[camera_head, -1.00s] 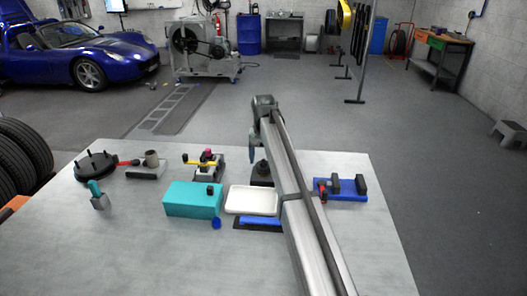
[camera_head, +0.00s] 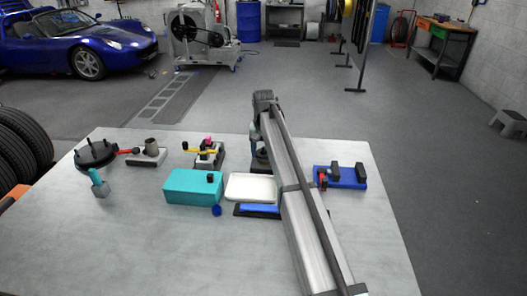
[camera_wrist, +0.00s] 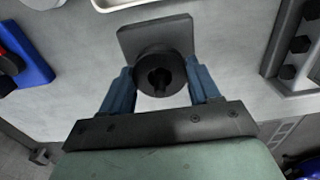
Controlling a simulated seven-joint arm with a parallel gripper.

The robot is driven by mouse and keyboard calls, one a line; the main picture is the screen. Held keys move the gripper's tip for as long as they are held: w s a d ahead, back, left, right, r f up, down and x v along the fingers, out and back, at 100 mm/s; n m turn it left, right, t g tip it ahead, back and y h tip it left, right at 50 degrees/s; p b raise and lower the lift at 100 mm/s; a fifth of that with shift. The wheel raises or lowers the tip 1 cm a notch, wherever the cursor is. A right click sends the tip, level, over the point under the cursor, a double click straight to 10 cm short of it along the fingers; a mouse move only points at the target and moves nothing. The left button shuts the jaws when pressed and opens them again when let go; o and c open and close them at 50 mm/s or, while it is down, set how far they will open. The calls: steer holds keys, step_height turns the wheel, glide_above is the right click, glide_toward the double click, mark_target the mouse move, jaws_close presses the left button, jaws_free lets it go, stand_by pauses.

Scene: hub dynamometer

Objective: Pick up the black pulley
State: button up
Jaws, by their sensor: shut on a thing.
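The black pulley (camera_wrist: 160,72) is a round dark part with a hole in its middle. In the wrist view it sits between the two blue fingers of my gripper (camera_wrist: 161,84), which are shut on its sides. A dark square plate (camera_wrist: 150,36) shows just behind the pulley; I cannot tell whether the two touch. In the head view my gripper (camera_head: 258,148) is at the middle of the table's far part, with the pulley (camera_head: 262,157) partly hidden by my arm.
A white tray (camera_head: 251,187) and a teal box (camera_head: 191,187) stand left of my arm. A blue fixture with dark blocks (camera_head: 346,177) is at the right. A black disc with pegs (camera_head: 95,153) is at the far left. The table's front left is clear.

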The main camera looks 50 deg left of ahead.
steer(key=shift+c, duration=0.5)
steer(key=shift+r, duration=4)
